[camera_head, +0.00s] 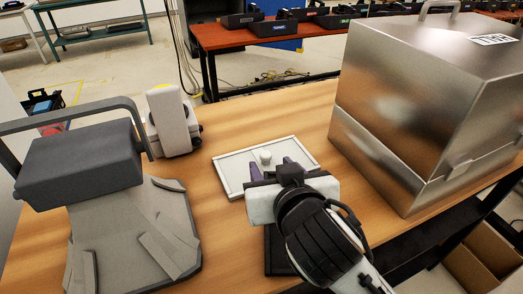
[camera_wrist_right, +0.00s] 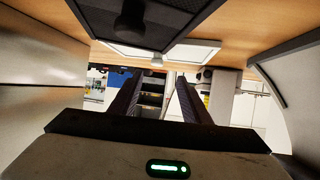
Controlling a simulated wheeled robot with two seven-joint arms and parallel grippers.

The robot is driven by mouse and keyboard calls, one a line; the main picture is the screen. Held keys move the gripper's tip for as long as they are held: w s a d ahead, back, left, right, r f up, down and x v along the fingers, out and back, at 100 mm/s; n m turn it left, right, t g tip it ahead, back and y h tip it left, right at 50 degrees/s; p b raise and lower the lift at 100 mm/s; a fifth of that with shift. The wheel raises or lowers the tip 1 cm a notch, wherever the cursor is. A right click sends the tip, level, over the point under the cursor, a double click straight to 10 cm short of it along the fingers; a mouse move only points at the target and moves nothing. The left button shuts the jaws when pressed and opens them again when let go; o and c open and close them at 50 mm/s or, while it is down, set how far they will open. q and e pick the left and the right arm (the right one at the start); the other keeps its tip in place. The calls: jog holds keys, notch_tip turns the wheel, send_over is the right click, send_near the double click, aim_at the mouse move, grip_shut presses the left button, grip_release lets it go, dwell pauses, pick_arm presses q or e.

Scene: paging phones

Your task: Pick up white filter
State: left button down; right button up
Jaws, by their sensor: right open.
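The white filter (camera_head: 231,176) is a flat, pale framed square panel with a small white knob (camera_head: 265,157) on top, lying on the wooden table. In the right wrist view the filter (camera_wrist_right: 195,52) appears upside down, its knob (camera_wrist_right: 157,62) just past the fingertips. My right gripper (camera_head: 271,168) is open, its two dark fingers reaching over the filter's near part. From the head, the knob shows beyond and between the fingertips; I cannot tell whether they touch it. The gripper body hides the filter's near edge. My left gripper is not in view.
A dark flat panel (camera_wrist_right: 100,20) lies on the table beneath my right gripper. A large metal box (camera_head: 400,130) stands close on the right. A grey machine (camera_head: 85,160) fills the left, and a white device (camera_head: 172,122) stands behind it. Bare table (camera_head: 225,230) lies between.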

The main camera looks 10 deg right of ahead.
aim_at(267, 159)
jog(key=x, duration=0.8)
jog(key=shift+w+d+f, duration=0.1)
jog(key=shift+d+f, duration=0.25)
jog(key=shift+f, duration=0.15)
grip_shut()
